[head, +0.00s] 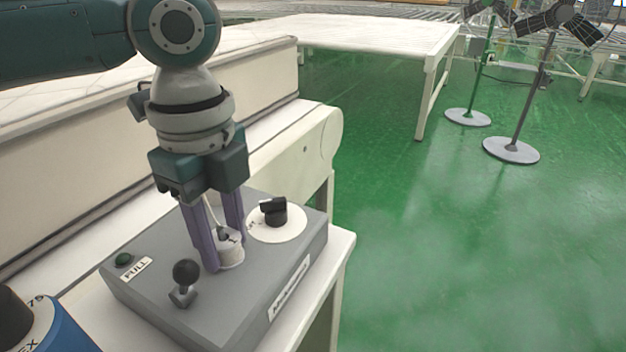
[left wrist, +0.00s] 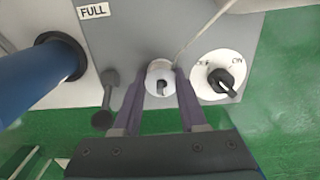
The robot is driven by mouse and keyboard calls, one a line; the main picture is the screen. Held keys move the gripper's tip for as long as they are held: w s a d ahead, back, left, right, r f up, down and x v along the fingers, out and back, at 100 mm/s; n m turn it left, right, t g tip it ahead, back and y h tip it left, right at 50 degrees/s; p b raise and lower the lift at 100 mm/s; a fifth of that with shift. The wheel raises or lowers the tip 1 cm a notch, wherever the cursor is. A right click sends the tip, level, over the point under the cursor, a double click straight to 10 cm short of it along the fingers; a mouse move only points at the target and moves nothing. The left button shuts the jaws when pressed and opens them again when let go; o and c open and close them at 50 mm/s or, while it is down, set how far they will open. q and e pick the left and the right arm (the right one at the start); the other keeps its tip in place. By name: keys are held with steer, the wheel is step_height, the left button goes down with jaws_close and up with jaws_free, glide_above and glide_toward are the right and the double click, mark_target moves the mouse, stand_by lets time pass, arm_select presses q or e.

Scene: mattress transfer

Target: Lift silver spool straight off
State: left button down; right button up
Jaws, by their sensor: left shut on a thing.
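The silver spool (head: 231,252) is a short pale cylinder on top of the grey control box (head: 225,318). It also shows in the left wrist view (left wrist: 154,76), with a small dark piece at its middle and a thin pale line running off to the upper right. My left gripper (head: 225,248) points down from above and is shut on the spool, one purple finger on each side. The spool's base appears to be at the box top; the fingers hide part of it, and I cannot tell whether there is a gap. My right gripper is not in view.
A black rotary switch (head: 273,211) on a white ON/OFF dial stands close beside the spool.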

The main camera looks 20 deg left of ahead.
arm_select(q)
steer(key=shift+r, duration=0.1)
step_height(320, 180, up, 20)
steer(key=p, duration=0.3)
stand_by(0.4)
